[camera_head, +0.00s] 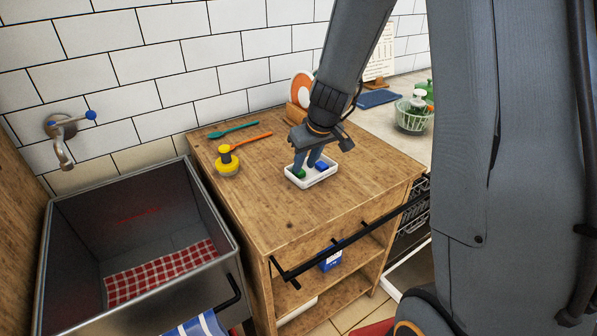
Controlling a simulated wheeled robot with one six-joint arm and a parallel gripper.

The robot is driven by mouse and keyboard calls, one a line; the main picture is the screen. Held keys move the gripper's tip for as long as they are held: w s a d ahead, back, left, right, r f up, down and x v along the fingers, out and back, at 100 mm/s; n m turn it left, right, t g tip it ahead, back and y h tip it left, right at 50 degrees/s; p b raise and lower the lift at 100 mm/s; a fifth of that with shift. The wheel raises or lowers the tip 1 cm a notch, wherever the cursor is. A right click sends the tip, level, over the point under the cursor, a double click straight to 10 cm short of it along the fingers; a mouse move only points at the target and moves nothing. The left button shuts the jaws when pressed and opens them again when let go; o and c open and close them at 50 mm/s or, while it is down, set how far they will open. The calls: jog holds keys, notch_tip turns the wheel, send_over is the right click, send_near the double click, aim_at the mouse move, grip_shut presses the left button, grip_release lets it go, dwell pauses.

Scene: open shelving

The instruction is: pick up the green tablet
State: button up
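A small green tablet (300,174) lies in the left part of a small white tray (319,181) on the wooden counter. A blue tablet (322,165) lies in the right part of the same tray. My gripper (305,167) points down into the tray, its fingers close to the green tablet. The fingers partly hide the tray's inside. At this size I cannot tell whether they touch the green tablet or how wide they stand.
A yellow-topped dish brush (228,163) stands left of the tray. An orange utensil (250,142) and a teal utensil (233,130) lie behind. A sink (128,206) is at left, a green basket (410,117) at right. The counter's front is clear.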

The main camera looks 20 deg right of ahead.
aim_at(302, 173)
jog(key=shift+x, duration=1.55)
jog(key=shift+a, duration=0.1)
jog(key=shift+r, duration=0.1)
grip_shut()
